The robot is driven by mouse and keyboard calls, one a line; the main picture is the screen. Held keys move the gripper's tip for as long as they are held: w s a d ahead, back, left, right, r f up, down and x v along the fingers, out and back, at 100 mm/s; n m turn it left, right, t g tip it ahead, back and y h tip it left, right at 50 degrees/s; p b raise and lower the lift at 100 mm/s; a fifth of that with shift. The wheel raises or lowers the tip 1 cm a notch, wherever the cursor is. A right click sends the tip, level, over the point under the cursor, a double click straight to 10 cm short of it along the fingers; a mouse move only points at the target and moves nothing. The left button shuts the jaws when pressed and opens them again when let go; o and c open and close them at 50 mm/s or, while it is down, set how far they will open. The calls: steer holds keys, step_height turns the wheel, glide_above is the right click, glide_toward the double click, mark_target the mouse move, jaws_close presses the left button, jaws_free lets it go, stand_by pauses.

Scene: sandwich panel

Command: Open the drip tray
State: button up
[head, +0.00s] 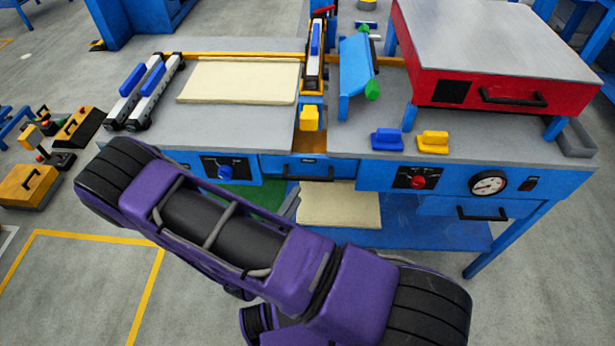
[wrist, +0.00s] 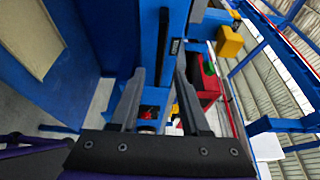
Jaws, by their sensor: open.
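The drip tray appears to be the narrow blue drawer front (head: 272,166) in the middle of the workbench's front. It looks closed, flush with the panels beside it. Its black bar handle (head: 318,179) runs along it. In the wrist view the blue front (wrist: 177,18) stands upright in the picture, with a small dark label and the black handle (wrist: 161,60). My gripper (wrist: 160,68) is open and empty, and the handle appears between its two fingers in that view. I cannot tell whether the fingertips reach around it. In the head view my purple arm hides the gripper.
A second blue drawer (head: 470,209) with a black handle is at the right. Knobs and a gauge (head: 488,185) sit on the front panel. A cream panel (head: 340,206) lies on the lower shelf. A red press (head: 500,65) stands at the back right. Yellow-marked floor lies left.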

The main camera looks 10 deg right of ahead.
mark_target(306, 180)
steer(key=x, duration=0.8)
steer(key=shift+c, duration=0.3)
steer(key=shift+a, duration=0.1)
jaws_close()
stand_by(0.9)
